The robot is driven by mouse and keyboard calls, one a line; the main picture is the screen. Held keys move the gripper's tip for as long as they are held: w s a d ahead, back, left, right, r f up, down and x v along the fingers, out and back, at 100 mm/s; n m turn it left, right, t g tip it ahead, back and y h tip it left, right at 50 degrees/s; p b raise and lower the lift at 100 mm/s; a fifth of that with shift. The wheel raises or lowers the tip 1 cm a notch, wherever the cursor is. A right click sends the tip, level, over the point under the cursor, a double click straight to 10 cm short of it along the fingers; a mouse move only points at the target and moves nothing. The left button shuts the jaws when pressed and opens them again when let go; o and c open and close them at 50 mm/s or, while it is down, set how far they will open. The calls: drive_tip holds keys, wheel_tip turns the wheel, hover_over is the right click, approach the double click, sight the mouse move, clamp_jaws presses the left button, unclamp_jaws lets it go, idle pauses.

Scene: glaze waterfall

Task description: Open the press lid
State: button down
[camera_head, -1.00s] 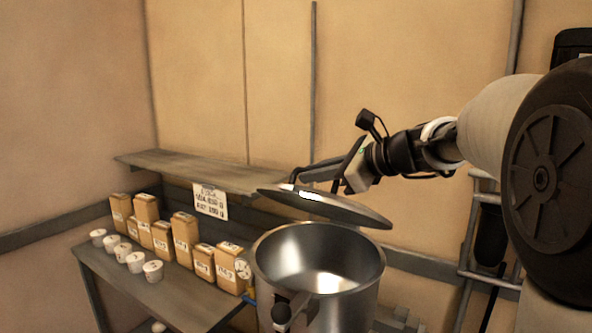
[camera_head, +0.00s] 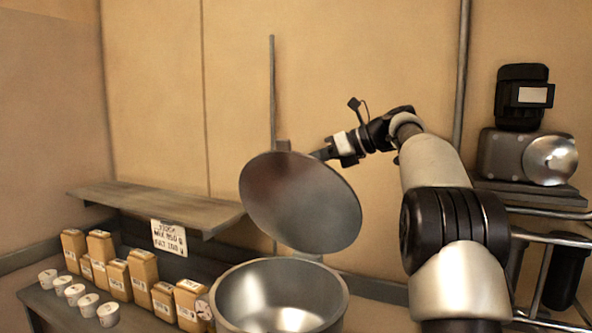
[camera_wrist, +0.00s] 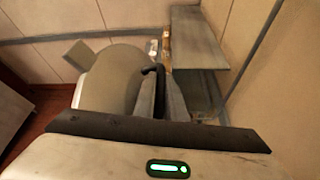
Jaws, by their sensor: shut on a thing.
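The round metal press lid (camera_head: 300,203) is tilted steeply up above the open metal press pot (camera_head: 232,300), its underside facing the head camera. The pot's mouth and bright inside are visible. My gripper (camera_head: 322,154) is at the lid's upper right edge, behind it, shut on the lid's handle; the lid hides the grip itself in the head view. In the wrist view, a dark bent handle (camera_wrist: 156,76) shows at the fingers, though the exact contact is hard to make out.
A wooden shelf (camera_head: 150,203) with a hanging label is on the left wall side. Below it, a bench holds several tan packages (camera_head: 140,270) and white cups (camera_head: 75,293). A metal rack with a dark machine (camera_head: 520,150) stands on the right.

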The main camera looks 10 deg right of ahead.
drive_tip(key=shift+w+d+r+m, duration=0.15)
drive_tip(key=shift+w+d+m, duration=0.35)
drive_tip(key=shift+w, duration=0.4)
drive_tip(key=shift+d, duration=0.15)
drive_tip(key=c, duration=2.1)
unclamp_jaws()
